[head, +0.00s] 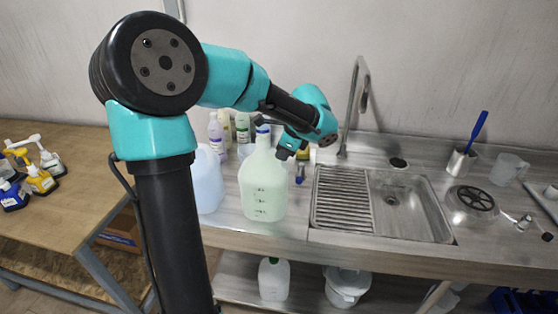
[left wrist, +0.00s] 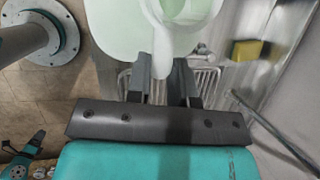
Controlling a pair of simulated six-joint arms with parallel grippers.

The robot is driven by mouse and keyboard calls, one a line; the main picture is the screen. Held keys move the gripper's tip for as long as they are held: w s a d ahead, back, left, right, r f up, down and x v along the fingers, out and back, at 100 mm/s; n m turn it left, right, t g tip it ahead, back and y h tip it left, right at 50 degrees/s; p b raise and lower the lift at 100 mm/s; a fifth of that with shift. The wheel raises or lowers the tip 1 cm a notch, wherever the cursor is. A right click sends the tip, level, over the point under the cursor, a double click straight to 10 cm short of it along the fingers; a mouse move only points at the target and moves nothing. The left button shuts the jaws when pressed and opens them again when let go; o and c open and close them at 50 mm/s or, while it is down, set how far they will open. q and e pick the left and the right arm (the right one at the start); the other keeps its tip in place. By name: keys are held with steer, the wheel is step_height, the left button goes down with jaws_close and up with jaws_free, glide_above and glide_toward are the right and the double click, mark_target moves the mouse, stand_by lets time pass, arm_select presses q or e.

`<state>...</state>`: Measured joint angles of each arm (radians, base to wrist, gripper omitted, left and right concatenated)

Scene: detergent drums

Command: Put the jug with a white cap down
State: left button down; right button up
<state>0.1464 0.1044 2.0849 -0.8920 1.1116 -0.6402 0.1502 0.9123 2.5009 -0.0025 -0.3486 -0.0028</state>
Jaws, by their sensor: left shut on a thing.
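A pale green translucent jug (head: 263,190) with dark level marks is upright at the counter's front, left of the sink. A blue patch shows at the top of its neck; I cannot make out a white cap. My left gripper (head: 284,153) reaches it from the right at its upper part. In the left wrist view the fingers (left wrist: 162,88) are shut around the handle of the jug (left wrist: 125,30). Whether the jug's base touches the counter I cannot tell. A pale blue jug (head: 208,182) stands to the left, partly behind my arm. My right gripper is out of view.
Several bottles (head: 217,130) stand behind the jug. The sink (head: 410,205) with its ribbed drainboard and tall faucet (head: 355,100) lies to the right. A green-capped jug (head: 273,280) and a white bucket (head: 346,285) are on the shelf below. Pump bottles (head: 40,180) stand on the left table.

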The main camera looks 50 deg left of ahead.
arm_select(q)
step_height(320, 180, up, 18)
steer(key=shift+f, duration=0.25)
stand_by(0.7)
steer(key=w+d+f+n+g, duration=0.1)
steer(key=w+d+f+n, duration=0.25)
steer(key=w+d, duration=0.45)
steer(key=w+d+f+n+g, duration=0.1)
steer(key=w+d+f+n, duration=0.3)
steer(key=d, duration=0.7)
steer(key=d+f+n+h, duration=0.1)
steer(key=d+f, duration=0.4)
steer(key=d, duration=0.6)
steer(key=d+f+n+g+h, duration=0.1)
steer(key=d+f, duration=0.4)
steer(key=d, duration=0.7)
steer(key=shift+w+d+n+g+h, duration=0.3)
steer(key=shift+n, duration=0.45)
steer(key=shift+f, duration=0.1)
